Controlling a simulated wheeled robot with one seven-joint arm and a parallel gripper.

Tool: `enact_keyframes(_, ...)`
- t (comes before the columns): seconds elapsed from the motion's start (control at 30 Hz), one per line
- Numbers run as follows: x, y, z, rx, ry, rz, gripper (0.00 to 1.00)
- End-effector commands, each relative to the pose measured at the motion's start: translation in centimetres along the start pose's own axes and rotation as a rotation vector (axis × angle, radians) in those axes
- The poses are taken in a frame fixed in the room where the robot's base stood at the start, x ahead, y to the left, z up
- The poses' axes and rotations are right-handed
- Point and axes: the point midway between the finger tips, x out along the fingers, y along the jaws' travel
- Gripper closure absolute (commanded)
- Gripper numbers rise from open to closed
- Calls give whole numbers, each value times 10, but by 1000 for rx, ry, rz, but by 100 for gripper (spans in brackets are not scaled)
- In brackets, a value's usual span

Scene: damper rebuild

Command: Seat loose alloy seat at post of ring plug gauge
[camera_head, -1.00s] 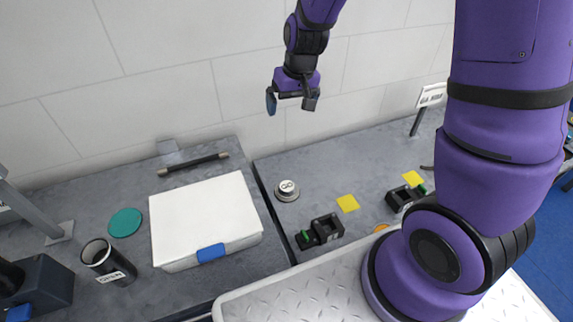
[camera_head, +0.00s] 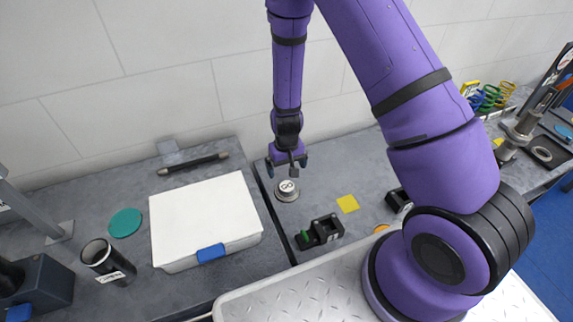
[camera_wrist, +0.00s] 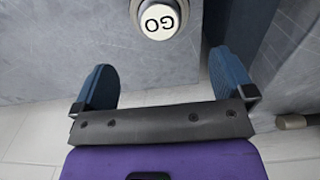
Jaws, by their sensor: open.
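A short round metal piece marked GO (camera_head: 287,189) stands on the grey bench near the seam, with a wider round base. I take it for the ring plug gauge; whether the alloy seat lies around its base I cannot tell. Its GO top also shows at the upper edge of the wrist view (camera_wrist: 159,17). My gripper (camera_head: 287,164) is open and empty, pointing down just above and behind the GO piece. In the wrist view its blue fingers (camera_wrist: 164,80) are spread apart, with the piece beyond them. A silver ring (camera_head: 541,154) lies at the far right.
A white case (camera_head: 205,215) with a blue latch lies left of the seam, a black rod (camera_head: 193,163) behind it. A black block with a green part (camera_head: 322,230) and a yellow square (camera_head: 348,204) lie to the right. The wall is close behind.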

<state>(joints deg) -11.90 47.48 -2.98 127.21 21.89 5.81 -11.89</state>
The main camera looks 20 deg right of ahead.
Motion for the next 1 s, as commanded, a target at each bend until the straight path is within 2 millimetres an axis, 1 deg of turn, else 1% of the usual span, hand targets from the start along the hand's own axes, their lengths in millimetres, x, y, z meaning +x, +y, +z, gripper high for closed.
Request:
enact_keyframes(0.17, 20, 0, 0, 1, -2, -1, 0)
enact_keyframes(0.4, 57, 0, 0, 0, -2, -1, 0)
enact_keyframes(0.6, 84, 0, 0, 1, -1, -1, 0)
enact_keyframes(0.8, 100, 0, 0, 0, 0, -1, 0)
enact_keyframes(1.0, 104, 0, 0, 0, 0, -2, 0)
